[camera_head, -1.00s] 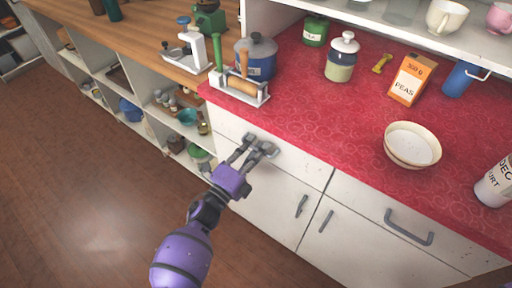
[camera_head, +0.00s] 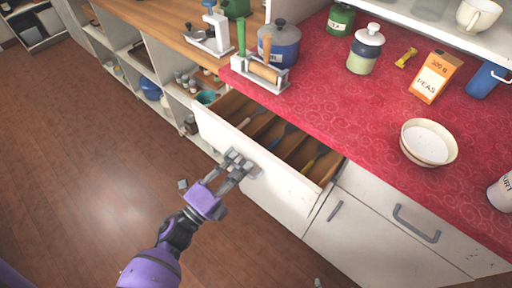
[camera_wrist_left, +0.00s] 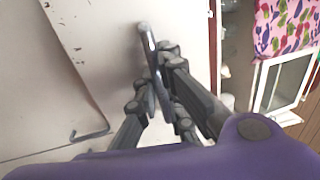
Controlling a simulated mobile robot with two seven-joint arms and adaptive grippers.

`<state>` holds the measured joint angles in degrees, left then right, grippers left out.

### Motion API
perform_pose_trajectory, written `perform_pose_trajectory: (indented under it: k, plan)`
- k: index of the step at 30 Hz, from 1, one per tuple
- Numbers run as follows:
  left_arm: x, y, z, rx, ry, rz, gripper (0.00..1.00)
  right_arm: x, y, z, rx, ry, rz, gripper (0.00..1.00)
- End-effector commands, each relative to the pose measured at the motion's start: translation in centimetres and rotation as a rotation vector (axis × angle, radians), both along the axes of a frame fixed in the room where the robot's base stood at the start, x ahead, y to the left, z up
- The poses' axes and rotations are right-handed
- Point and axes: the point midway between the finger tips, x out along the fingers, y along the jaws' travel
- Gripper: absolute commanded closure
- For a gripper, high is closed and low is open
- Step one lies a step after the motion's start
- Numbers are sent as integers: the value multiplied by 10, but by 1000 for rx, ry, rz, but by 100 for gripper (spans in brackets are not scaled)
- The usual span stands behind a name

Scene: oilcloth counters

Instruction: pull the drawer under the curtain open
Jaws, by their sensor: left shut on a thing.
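The white drawer (camera_head: 290,192) under the red counter stands well open, with its wooden inside and several utensils showing. My left gripper (camera_head: 240,165) is at the left part of the drawer front, shut on the bar handle. In the left wrist view the grey handle (camera_wrist_left: 148,42) runs between the dark fingers (camera_wrist_left: 160,85). A pink cloth with a leaf pattern (camera_wrist_left: 285,25), perhaps the curtain, hangs at the upper right there. No curtain shows in the head view.
A roller stand (camera_head: 262,72) and a blue pot (camera_head: 285,45) stand on the red counter (camera_head: 330,110) above the drawer. A bowl (camera_head: 428,143) and a peas box (camera_head: 435,76) are to the right. The wooden floor (camera_head: 90,180) in front is clear.

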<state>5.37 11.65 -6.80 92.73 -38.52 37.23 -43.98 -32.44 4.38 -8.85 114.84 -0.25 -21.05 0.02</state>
Motion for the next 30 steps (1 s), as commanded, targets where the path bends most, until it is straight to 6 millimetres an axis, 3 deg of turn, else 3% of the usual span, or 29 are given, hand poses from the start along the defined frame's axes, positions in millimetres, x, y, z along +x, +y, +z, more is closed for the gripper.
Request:
perform_pose_trajectory:
  k: [6,13,21,30]
  plan:
    - [-47,34,-2,1,4,2,100,-6,-1,-3,-1,11,-1,30]
    - [-79,58,-1,1,2,2,100,-8,-1,-7,-2,17,0,30]
    - [-97,71,0,1,0,1,100,-4,0,-7,-1,11,3,30]
    - [-99,73,0,0,0,2,100,2,1,-5,0,1,5,30]
